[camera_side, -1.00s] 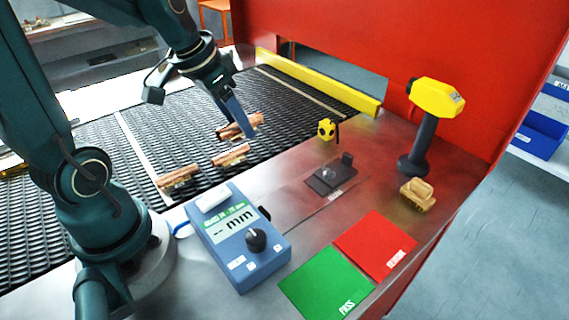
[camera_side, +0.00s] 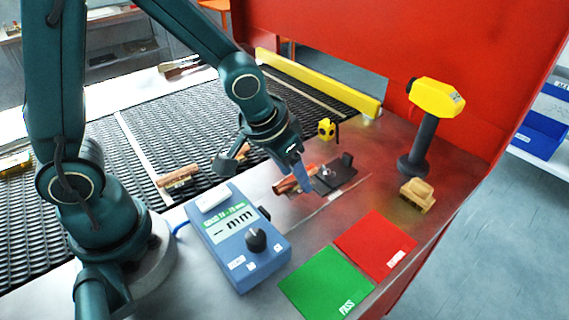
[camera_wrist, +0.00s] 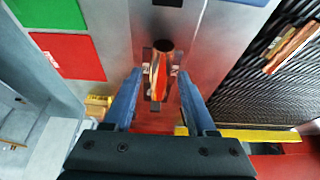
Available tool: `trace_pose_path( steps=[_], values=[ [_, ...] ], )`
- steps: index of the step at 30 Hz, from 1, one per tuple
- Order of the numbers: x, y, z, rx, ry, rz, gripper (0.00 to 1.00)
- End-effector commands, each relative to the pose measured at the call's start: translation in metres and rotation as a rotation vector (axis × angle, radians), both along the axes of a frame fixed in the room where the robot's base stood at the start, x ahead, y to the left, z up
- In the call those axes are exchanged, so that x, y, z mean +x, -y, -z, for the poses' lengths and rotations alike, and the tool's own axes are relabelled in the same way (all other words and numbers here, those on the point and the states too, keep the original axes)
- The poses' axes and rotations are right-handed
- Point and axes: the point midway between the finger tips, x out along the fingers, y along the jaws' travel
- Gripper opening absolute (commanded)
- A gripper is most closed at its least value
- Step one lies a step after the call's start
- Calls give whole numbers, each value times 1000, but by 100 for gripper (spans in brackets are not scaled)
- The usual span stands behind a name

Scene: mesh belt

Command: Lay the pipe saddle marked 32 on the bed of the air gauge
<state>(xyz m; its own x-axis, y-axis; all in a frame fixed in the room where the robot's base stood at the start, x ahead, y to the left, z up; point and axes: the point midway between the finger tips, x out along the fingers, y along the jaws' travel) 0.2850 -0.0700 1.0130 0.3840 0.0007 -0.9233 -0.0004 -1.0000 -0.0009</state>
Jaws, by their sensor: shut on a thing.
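A copper-coloured pipe saddle (camera_side: 290,184) is held by my gripper (camera_side: 306,187) at the left edge of the air gauge's dark bed (camera_side: 343,170). In the wrist view the saddle (camera_wrist: 161,72) lies lengthwise between my two blue fingers (camera_wrist: 160,88), over the bed, whose parts show on both sides of it. I cannot tell whether it touches the bed. Its mark is not legible. The blue gauge box (camera_side: 243,240) stands to the left, its display showing dashes and "mm".
More copper saddles lie on the black mesh belt, one at the left (camera_side: 178,176). A yellow tape-like item (camera_side: 326,128), a yellow-headed stand (camera_side: 437,97) and a tan block (camera_side: 417,194) surround the bed. Green (camera_side: 325,284) and red (camera_side: 375,245) mats lie in front.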

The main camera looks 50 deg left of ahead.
Motion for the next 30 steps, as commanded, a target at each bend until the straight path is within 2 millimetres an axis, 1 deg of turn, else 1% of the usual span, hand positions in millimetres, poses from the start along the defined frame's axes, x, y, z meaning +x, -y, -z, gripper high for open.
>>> trace_pose_path(
  steps=[6,10,23,24,25,26,30],
  values=[
    [0,0,26,3,-5,2,0],
    [0,0,37,2,-4,1,0],
    [0,0,42,0,-2,1,0],
    [0,0,42,1,-2,-1,68],
    [0,0,42,1,-2,-1,80],
    [0,0,42,1,-1,-1,87],
    [0,0,42,1,-1,-1,87]
  ],
)
